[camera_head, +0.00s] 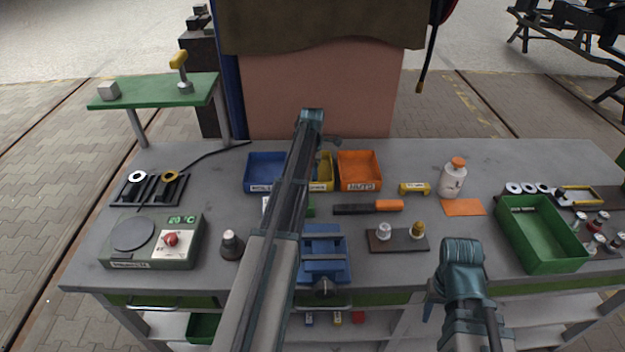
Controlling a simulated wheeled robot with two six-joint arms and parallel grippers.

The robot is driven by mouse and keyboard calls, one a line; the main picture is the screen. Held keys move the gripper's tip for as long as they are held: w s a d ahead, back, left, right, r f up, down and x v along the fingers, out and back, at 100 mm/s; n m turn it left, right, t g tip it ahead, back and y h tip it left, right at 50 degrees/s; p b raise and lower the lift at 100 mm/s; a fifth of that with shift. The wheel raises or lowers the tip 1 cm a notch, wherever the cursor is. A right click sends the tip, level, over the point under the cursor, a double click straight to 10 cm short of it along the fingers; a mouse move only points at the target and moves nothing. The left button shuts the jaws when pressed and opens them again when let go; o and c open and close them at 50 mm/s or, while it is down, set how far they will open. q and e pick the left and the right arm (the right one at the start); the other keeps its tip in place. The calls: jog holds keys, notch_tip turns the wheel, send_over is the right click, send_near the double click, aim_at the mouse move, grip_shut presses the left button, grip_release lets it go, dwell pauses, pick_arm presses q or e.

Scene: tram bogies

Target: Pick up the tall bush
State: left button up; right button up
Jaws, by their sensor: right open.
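Two small upright cylinders stand on a dark brown block (398,244) in the middle of the bench: a silver one (384,231) and a brass one (417,229). Either may be the tall bush; I cannot tell which from this view. My right gripper (462,250) is open and empty-looking, at the bench's front edge, to the right of and nearer than the block. My left arm reaches across the middle of the bench, with its gripper end (312,118) near the back bins; its fingers are not clearly visible.
Blue (265,172) and orange (359,171) bins stand at the back. A blue vise (322,252) is left of the block. A white bottle (453,180) stands behind it. A green tray (540,235) and small parts are at right. A black rack (150,190) holds rings at left.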

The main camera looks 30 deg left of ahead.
pick_arm(q)
grip_shut()
jog(key=shift+r, duration=0.2)
notch_tip(320, 180, up, 10)
jog(key=p, duration=1)
jog(key=shift+f, duration=0.1)
notch_tip(320, 180, down, 4)
jog(key=b, duration=0.4)
jog(key=shift+f, duration=0.25)
jog(key=shift+r, duration=0.15)
